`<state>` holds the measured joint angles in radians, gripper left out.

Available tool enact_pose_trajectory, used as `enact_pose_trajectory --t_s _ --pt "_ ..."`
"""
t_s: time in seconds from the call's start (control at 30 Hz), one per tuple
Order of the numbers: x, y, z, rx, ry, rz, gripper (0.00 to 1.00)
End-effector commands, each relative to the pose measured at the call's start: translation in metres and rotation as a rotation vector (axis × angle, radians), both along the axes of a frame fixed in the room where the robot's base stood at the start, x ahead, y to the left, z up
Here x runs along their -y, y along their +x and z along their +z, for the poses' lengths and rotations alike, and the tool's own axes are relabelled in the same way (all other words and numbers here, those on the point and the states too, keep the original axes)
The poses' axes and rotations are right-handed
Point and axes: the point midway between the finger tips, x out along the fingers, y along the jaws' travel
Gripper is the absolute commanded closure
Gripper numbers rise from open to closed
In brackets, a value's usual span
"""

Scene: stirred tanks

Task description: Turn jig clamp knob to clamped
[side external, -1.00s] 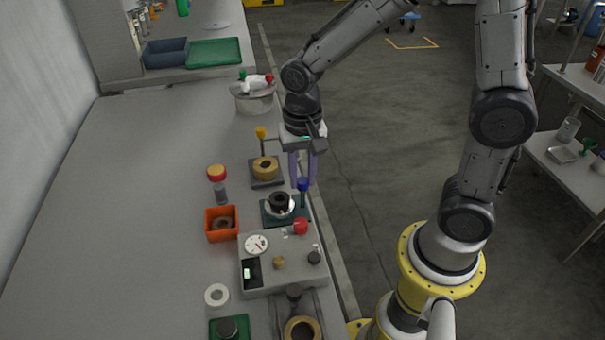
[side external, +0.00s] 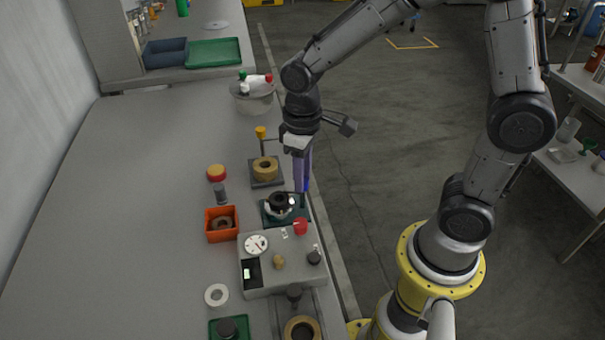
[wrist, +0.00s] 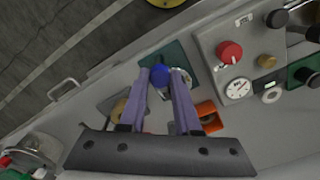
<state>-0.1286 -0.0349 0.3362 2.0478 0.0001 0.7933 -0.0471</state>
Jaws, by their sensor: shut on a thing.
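The jig is a teal plate (side external: 269,217) with a black ring part (side external: 278,201) on it, near the bench's right edge. The plate also shows in the wrist view (wrist: 180,50). A blue knob (wrist: 160,76) stands at the jig's corner. My gripper (wrist: 161,80) is shut on this knob, one purple finger on either side. In the side view my gripper (side external: 301,188) points straight down over the corner, and its fingers hide most of the blue knob. I cannot read a clamped or unclamped mark.
A grey control box (side external: 283,264) with a red knob (side external: 300,226) and a dial stands close in front of the jig. A brass ring on a dark base (side external: 266,182) with an orange-topped post stands behind. An orange bin (side external: 221,235) is to the left. The far left bench is clear.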

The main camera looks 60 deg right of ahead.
Motion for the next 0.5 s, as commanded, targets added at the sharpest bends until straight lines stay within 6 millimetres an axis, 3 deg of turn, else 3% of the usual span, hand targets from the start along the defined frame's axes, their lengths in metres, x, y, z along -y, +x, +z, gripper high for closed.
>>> enact_pose_trajectory --t_s 0.5 --pt "0.0001 0.0006 0.0016 0.003 0.0 0.317 1.0"
